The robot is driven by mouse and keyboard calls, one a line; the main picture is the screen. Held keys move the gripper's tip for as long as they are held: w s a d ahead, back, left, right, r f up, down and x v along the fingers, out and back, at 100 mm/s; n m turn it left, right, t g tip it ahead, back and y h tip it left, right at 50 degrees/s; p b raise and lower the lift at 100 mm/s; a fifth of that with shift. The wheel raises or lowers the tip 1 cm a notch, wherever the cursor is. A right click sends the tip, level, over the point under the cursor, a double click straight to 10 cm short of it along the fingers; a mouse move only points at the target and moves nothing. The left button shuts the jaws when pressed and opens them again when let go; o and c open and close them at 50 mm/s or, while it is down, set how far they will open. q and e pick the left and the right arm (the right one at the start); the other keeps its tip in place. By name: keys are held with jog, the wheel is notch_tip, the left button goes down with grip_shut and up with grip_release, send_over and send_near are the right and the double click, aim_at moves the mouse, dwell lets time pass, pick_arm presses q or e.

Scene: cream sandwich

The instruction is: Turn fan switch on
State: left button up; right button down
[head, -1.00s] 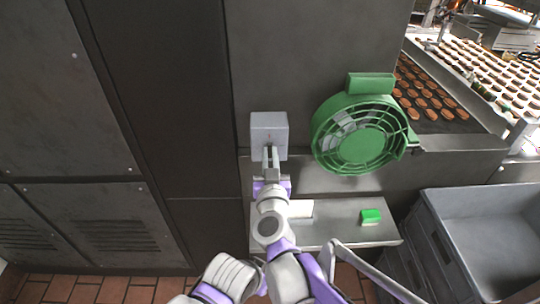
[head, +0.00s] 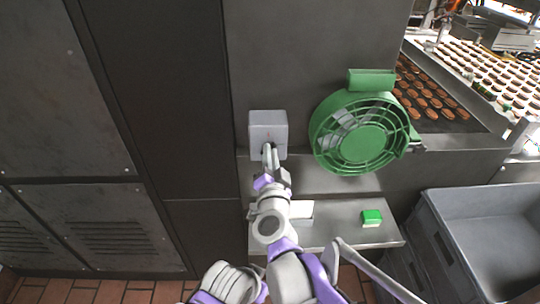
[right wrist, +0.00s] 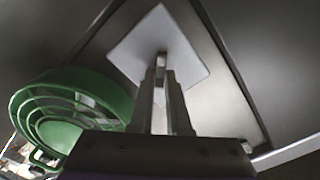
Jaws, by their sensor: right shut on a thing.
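The fan switch is a light grey box (head: 268,122) on the dark metal panel, left of the green fan (head: 362,135). My right gripper (head: 268,152) reaches up to the lower front of the box. In the right wrist view the pale box face (right wrist: 155,30) appears turned like a diamond. There the fingers of my right gripper (right wrist: 160,66) are shut on a small switch knob at the middle of the face. The fingers hide most of the knob. The fan (right wrist: 62,110) also shows there at left.
A metal shelf (head: 345,236) below holds a green and white block (head: 371,217) and a pale flat object (head: 301,210). A grey crate (head: 450,225) stands at lower right. Trays of brown and cream rounds (head: 490,75) lie at upper right.

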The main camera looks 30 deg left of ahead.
jog(key=m, duration=0.8)
jog(key=shift+d+f+m, duration=0.1)
jog(key=shift+f+m, duration=0.05)
jog(key=shift+m, duration=0.15)
dwell(0.3)
jog(key=c, duration=0.9)
grip_release()
jog(key=v, duration=1)
jog(key=shift+s+d+b, duration=0.15)
jog(key=shift+s+b, duration=0.2)
